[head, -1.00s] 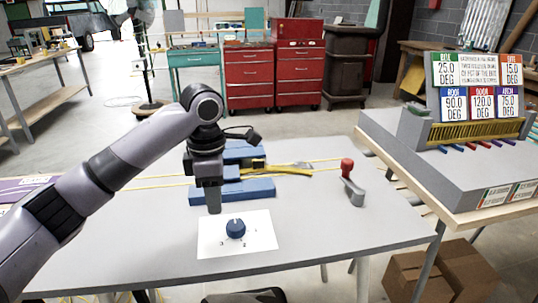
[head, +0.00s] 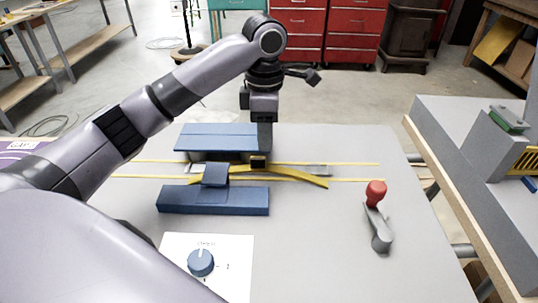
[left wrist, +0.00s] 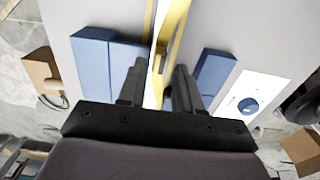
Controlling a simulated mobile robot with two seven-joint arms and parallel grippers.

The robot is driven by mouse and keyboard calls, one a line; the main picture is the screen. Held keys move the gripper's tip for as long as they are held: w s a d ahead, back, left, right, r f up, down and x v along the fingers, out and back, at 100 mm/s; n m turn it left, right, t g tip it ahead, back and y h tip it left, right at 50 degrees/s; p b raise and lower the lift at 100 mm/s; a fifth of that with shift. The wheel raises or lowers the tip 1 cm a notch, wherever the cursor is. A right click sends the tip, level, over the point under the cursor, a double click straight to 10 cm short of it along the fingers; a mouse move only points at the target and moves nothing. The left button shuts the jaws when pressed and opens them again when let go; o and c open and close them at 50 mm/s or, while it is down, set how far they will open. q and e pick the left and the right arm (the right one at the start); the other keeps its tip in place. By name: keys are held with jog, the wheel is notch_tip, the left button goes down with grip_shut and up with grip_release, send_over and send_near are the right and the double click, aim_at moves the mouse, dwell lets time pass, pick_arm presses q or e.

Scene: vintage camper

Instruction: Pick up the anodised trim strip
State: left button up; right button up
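The anodised trim strip (head: 305,178) is a thin, bowed gold-yellow strip. It lies across the middle of the blue bending fixture (head: 214,200) on the grey table. Its left part passes behind a blue block of the fixture. My left gripper (head: 260,155) points down over the strip near the middle of its length. In the left wrist view the strip (left wrist: 172,35) runs between the two black fingers of my left gripper (left wrist: 160,77). The fingers stand apart, with gaps beside the strip. My right gripper is not in view.
A crank lever with a red knob (head: 376,190) stands right of the fixture. A white card with a blue dial (head: 201,262) lies in front. A second bench (head: 440,150) stands at the right. The grey table is clear between card and lever.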

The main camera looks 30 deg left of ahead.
aim_at(265, 157)
pick_arm(q)
jog(key=shift+f, duration=0.6)
notch_tip(265, 157, down, 6)
jog(key=shift+s+r+b, duration=0.1)
jog(key=shift+b, duration=0.7)
grip_shut()
